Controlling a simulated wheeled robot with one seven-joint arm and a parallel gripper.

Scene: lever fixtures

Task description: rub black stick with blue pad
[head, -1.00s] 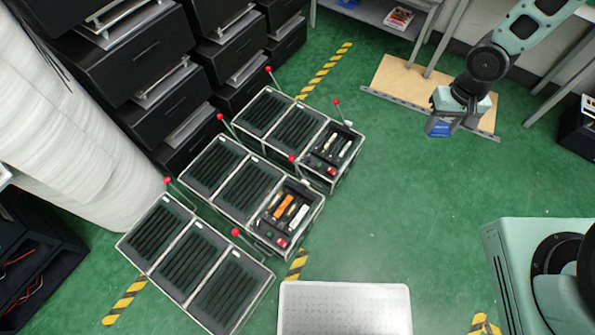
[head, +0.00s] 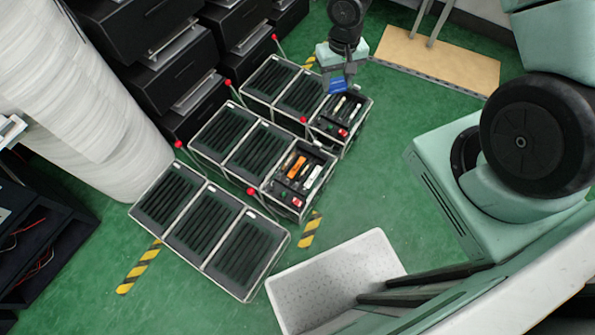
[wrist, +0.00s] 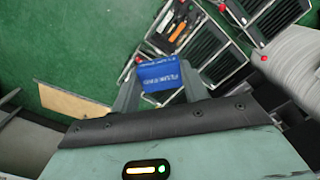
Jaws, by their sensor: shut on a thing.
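My gripper (head: 337,80) is shut on a blue pad (head: 338,88) and holds it over the far right end of the farthest black crate (head: 272,79). In the wrist view, the pad (wrist: 162,76) sits between the fingertips and carries white lettering. Open compartments lie at the right ends of two crates. The far one (head: 345,112) holds pale sticks and dark pieces; the middle one (head: 299,176) holds an orange piece, a white stick and dark pieces. I cannot tell which dark piece is the black stick. The pad appears above the far compartment; contact is not visible.
Levers with red knobs (head: 251,191) stand up along the crates. A pale metal tray (head: 340,275) lies on the floor in front. Black drawers (head: 140,35) stand at the back left, with a white wrapped column beside them.

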